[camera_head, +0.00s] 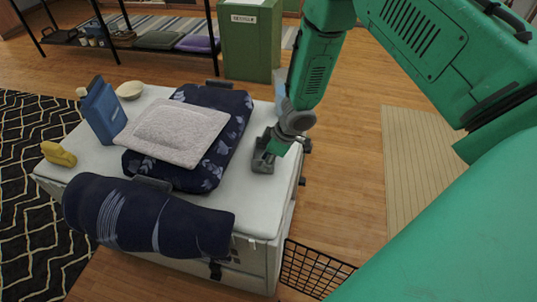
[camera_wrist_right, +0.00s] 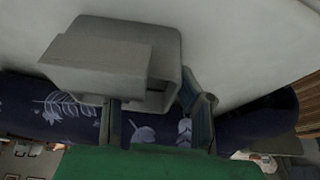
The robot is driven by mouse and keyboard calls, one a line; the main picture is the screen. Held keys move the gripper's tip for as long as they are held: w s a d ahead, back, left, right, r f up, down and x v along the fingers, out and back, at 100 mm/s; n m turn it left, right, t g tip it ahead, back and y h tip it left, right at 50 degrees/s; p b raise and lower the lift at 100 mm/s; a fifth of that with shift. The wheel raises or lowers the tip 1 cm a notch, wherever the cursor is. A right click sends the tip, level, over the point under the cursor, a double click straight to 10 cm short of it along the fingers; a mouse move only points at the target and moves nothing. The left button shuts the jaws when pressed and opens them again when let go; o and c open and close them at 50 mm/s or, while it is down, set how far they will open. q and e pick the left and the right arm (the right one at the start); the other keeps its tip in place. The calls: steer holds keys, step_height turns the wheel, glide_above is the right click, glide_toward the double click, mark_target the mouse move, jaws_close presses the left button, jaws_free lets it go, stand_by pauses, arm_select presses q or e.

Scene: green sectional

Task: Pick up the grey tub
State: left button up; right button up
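The grey tub (camera_head: 263,160) is a small box at the right edge of the white top, partly hidden by my right gripper in the head view. In the right wrist view the tub (camera_wrist_right: 95,68) appears tilted, with its hollow side showing. My right gripper (camera_head: 270,143) is right at the tub. In the right wrist view its fingers (camera_wrist_right: 155,105) are spread apart, with part of the tub between or just beyond them. I cannot tell whether they touch it. My left gripper is not in view.
The white top (camera_head: 255,200) also holds a blue bottle (camera_head: 102,112), a bowl (camera_head: 130,90), a yellow item (camera_head: 58,154), a grey cloth (camera_head: 175,130) on a navy patterned cushion (camera_head: 225,105), and a navy roll (camera_head: 150,215). A green cabinet (camera_head: 250,45) stands behind. A black wire basket (camera_head: 310,268) is in front.

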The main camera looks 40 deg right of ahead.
steer(key=c, duration=0.5)
jaws_close()
steer(key=shift+a+r, duration=0.15)
steer(key=shift+a, duration=0.2)
step_height(320, 180, up, 10)
steer(key=p, duration=0.4)
steer(key=shift+d, duration=0.1)
